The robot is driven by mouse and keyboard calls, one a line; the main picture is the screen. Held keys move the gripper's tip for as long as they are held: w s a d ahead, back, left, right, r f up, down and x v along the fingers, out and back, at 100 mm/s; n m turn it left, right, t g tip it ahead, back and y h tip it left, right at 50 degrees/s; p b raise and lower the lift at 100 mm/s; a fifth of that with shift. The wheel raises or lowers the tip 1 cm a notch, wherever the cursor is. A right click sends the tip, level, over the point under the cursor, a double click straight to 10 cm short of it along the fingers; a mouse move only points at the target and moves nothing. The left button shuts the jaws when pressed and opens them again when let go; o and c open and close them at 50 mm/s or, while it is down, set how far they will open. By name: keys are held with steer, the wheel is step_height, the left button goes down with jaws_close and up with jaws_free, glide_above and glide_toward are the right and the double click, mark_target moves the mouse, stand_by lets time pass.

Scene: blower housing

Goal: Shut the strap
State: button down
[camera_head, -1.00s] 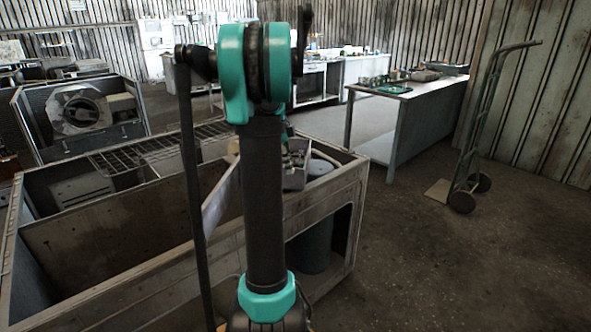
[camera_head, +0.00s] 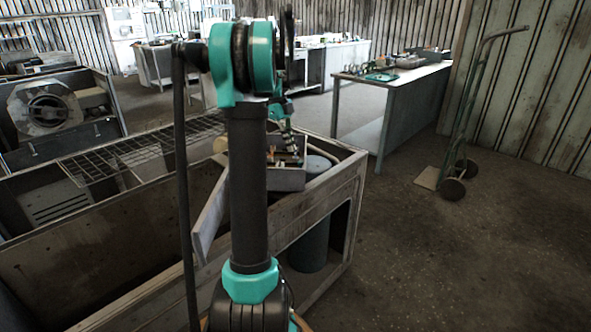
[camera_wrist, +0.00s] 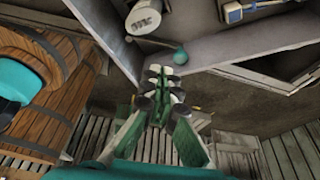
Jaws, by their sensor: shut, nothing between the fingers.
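No part is clearly recognisable as the strap. In the wrist view, a thin rod with a teal ball (camera_wrist: 180,57) at its end lies against a grey panel (camera_wrist: 225,48). My gripper (camera_wrist: 164,82) is shut and empty, its fingertips close below the ball in the picture; I cannot tell whether they touch. In the head view, a grey open-topped box (camera_head: 285,178) sits at the corner of the large housing (camera_head: 310,218), with a pale flat panel (camera_head: 208,218) angled out beside it. My arm hides part of both, and my fingertips cannot be made out there.
The wrist view also shows a white lettered cylinder (camera_wrist: 144,17), a blue-and-beige item (camera_wrist: 233,13) and banded wooden barrels (camera_wrist: 45,75). In the head view, a wire rack (camera_head: 125,155) lies across the housing. A workbench (camera_head: 400,78) and hand truck (camera_head: 462,150) stand right, with bare floor nearby.

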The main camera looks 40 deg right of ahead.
steer(key=x, duration=1)
